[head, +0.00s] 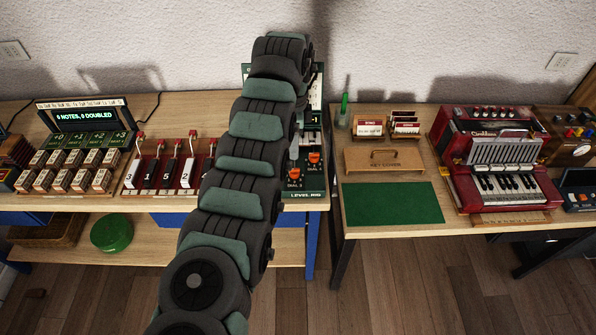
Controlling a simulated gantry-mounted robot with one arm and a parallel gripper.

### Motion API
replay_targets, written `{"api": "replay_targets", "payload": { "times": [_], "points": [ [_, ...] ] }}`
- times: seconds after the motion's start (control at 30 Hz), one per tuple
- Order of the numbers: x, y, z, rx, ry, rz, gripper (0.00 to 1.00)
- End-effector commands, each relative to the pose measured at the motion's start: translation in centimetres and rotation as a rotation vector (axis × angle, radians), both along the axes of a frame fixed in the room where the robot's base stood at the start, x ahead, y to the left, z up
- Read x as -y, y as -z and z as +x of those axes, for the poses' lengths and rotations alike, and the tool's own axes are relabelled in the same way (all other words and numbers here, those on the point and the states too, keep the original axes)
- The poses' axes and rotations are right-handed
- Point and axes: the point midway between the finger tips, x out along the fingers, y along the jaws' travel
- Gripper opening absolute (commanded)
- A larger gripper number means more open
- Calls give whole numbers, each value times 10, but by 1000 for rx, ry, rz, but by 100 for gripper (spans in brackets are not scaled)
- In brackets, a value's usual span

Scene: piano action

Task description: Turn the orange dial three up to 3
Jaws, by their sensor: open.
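The level rig (308,192) stands at the right end of the left bench, a dark green panel marked "LEVEL RIG". Two orange dials show on it: one farther back on the right (314,157), and one nearer on the left (294,172) with a "DIAL 3" label below it. Their scales and pointers are too small to read. My arm rises from the bottom across the middle, bends at the top and covers the rig's left and middle part. My gripper's fingertips are hidden behind my arm, so I cannot tell whether they touch a dial.
Left of my arm are a red rack with numbered levers (165,172) and a note-display box (85,115). Across a gap, the right bench holds a green mat (393,203), a wooden key cover (384,160), a green screwdriver (344,108) and a red accordion (500,165).

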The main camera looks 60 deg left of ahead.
Motion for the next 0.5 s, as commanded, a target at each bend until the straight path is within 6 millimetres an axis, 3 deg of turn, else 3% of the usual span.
{"api": "replay_targets", "payload": {
  "times": [0.17, 0.5],
  "points": [
    [1, 17, -1, -2, -1, -4, 50],
    [1, 80, 0, -1, -2, -2, 50]
  ]
}}
